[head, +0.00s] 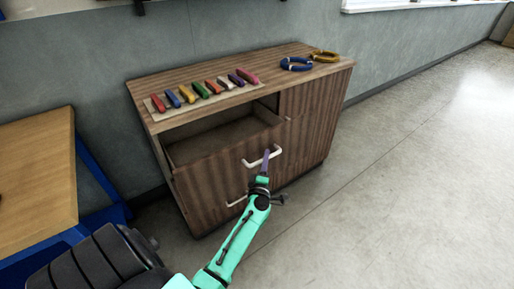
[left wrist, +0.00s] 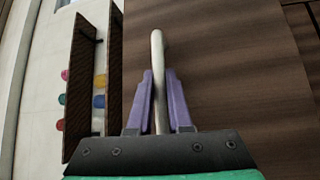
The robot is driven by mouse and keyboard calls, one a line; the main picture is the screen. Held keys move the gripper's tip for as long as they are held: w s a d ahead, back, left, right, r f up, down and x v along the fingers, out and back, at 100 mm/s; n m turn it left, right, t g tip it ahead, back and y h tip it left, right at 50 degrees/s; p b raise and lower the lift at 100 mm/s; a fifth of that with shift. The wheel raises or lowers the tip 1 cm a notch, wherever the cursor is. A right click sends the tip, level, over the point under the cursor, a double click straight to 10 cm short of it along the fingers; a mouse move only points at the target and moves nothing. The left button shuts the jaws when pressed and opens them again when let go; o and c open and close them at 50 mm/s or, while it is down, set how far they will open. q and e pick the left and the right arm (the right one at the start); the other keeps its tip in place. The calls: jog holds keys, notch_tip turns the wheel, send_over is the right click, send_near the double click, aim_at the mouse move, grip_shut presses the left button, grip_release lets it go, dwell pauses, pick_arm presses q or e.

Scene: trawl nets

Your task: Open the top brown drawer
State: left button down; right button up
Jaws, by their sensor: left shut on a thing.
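The top brown drawer (head: 228,160) of the wooden cabinet (head: 315,125) is pulled out, and its empty-looking inside shows in the head view. Its white handle (head: 262,158) is on the drawer front. My left gripper (head: 265,167) is at this handle. In the left wrist view, the purple fingers of my left gripper (left wrist: 160,100) are on both sides of the pale handle bar (left wrist: 158,60), shut on it. My right gripper is not in either view.
A row of several coloured items (head: 205,88) lies on the cabinet top, with blue pliers (head: 296,64) and yellow pliers (head: 325,56) at its right. A lower handle (head: 236,201) is below. A wooden table (head: 38,170) stands at left. The floor at right is clear.

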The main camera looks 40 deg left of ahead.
pick_arm(q)
jog(key=s+d, duration=0.2)
jog(key=d, duration=0.5)
jog(key=shift+p, duration=0.35)
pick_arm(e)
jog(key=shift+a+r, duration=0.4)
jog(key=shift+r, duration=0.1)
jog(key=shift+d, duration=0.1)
pick_arm(q)
jog(key=c, duration=0.8)
grip_release()
jog(key=shift+c, duration=0.2)
jog(key=shift+s, duration=0.1)
jog(key=v, duration=1.4)
jog(key=shift+s+d, duration=0.15)
jog(key=shift+s, duration=0.1)
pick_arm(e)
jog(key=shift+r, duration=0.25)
